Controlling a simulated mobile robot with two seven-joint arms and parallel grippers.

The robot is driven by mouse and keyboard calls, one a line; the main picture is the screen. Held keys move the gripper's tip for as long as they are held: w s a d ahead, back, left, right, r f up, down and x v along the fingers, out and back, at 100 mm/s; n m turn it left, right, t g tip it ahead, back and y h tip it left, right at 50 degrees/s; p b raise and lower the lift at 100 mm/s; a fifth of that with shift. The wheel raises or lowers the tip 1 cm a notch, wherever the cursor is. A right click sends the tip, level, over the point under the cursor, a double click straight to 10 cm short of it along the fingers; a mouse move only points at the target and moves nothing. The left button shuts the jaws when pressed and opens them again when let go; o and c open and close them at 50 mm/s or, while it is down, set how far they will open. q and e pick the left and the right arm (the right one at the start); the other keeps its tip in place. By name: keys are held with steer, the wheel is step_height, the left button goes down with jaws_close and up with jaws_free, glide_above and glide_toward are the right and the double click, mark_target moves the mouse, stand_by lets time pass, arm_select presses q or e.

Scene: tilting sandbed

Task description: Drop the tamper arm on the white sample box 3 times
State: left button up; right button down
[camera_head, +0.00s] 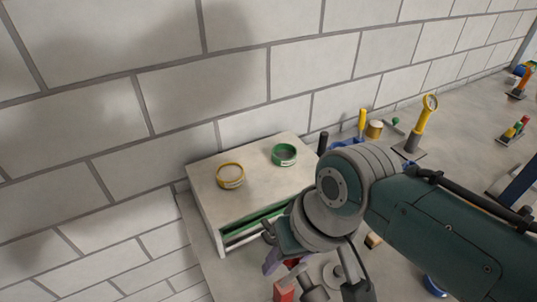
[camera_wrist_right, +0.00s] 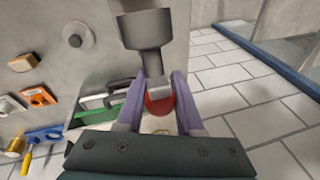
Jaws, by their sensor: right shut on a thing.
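My right gripper (camera_head: 276,262) is low in the middle of the head view, its purple fingers partly hidden by my own wrist. In the right wrist view, my right gripper (camera_wrist_right: 155,108) is shut on a red grip (camera_wrist_right: 160,106), which also shows in the head view (camera_head: 284,291). A pale metal piece and a dark grey cylinder (camera_wrist_right: 147,30) adjoin the grip; they look like parts of the tamper arm, though its full shape is hidden. I cannot clearly make out the white sample box. My left gripper is not in view.
A cream stand (camera_head: 207,196) against the block wall carries a yellow ring (camera_head: 230,176) and a green ring (camera_head: 284,155). Several tools stand at the back, including a yellow-handled one (camera_head: 423,120). Orange blocks (camera_wrist_right: 38,96) lie left in the wrist view.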

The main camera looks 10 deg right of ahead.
steer(key=shift+w+a+f, duration=0.25)
steer(key=shift+w+a, duration=0.05)
steer(key=shift+w, duration=0.4)
steer(key=c, duration=0.6)
jaws_free()
steer(key=shift+o, duration=0.2)
steer(key=p+v, duration=0.2)
steer(key=v, duration=0.7)
steer(key=shift+d+r, duration=0.1)
steer(key=shift+r, duration=0.4)
